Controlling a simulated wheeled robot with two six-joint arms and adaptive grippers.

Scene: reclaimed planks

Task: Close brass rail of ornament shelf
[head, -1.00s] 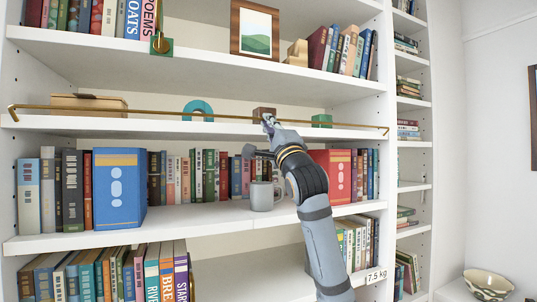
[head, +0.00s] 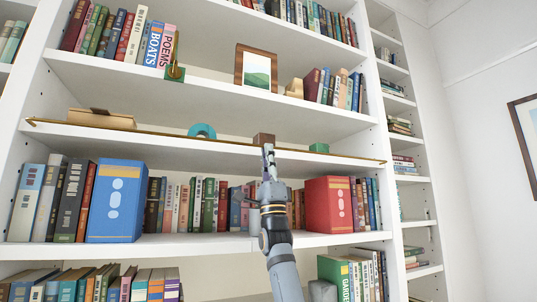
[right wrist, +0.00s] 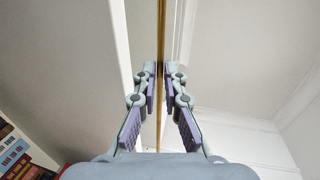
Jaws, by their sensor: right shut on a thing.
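The thin brass rail (head: 200,138) runs along the front of the ornament shelf (head: 80,134), close to its front edge. Its left end is by the left upright and its right end by the right upright. My right gripper (head: 268,148) is at the rail, right of its middle, coming up from below. In the right wrist view the gripper (right wrist: 161,72) is shut on the rail (right wrist: 160,30), which passes between the fingertips. Behind the rail are a wooden box (head: 100,118), a teal arch (head: 202,131), a brown block (head: 264,140) and a green block (head: 319,148). My left gripper is out of view.
The shelf below holds a blue box file (head: 117,200), a red box file (head: 330,204), books and a grey mug (head: 254,217) mostly hidden by my arm. A picture frame (head: 256,68) and books stand above. The open air in front is free.

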